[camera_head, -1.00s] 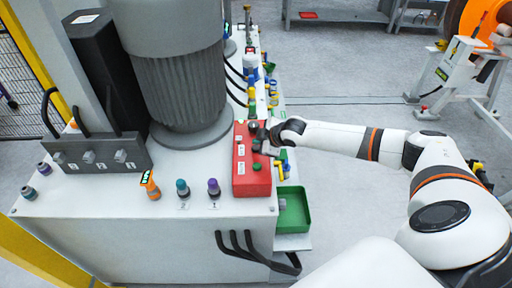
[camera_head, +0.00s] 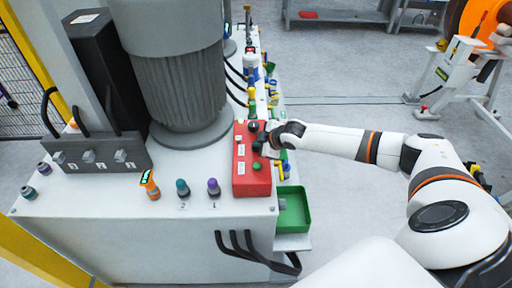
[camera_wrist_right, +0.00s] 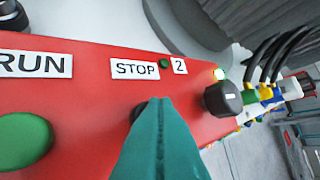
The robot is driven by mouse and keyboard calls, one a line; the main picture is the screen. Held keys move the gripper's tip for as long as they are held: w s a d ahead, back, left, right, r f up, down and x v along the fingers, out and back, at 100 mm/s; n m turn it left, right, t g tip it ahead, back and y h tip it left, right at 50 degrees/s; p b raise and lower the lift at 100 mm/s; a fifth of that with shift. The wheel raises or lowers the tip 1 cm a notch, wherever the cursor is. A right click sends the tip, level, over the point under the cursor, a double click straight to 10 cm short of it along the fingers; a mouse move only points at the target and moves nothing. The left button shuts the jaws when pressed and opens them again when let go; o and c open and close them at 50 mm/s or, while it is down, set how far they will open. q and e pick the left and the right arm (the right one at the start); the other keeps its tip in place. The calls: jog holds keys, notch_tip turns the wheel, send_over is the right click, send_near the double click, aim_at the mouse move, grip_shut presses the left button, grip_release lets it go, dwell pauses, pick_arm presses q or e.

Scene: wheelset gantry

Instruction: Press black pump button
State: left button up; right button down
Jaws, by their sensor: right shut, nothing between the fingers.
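The red control box (camera_head: 251,181) lies on the near right corner of the white machine top. In the right wrist view its red face (camera_wrist_right: 85,100) carries a large green button (camera_wrist_right: 22,140), RUN and STOP labels and a black knob (camera_wrist_right: 222,98). A dark round button (camera_wrist_right: 138,111) below the STOP label is mostly hidden by my fingers. My right gripper (camera_head: 262,143) is shut and empty over the box's right side. Its teal fingertips (camera_wrist_right: 160,104) overlap the dark button in the wrist view; I cannot tell whether they touch it. My left gripper is out of view.
A large grey motor (camera_head: 180,90) stands left of the box. A green tray (camera_head: 293,212) is at the machine's right side. Coloured valves and black hoses run along the far right edge. Grey floor to the right is open.

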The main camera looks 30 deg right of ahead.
aim_at(258, 150)
jog(key=shift+f, duration=0.35)
dwell(0.6)
jog(key=shift+r+p, duration=0.85)
jog(key=shift+r, duration=0.05)
jog(key=shift+r, duration=0.1)
notch_tip(258, 150, up, 5)
jog(key=p, duration=0.5)
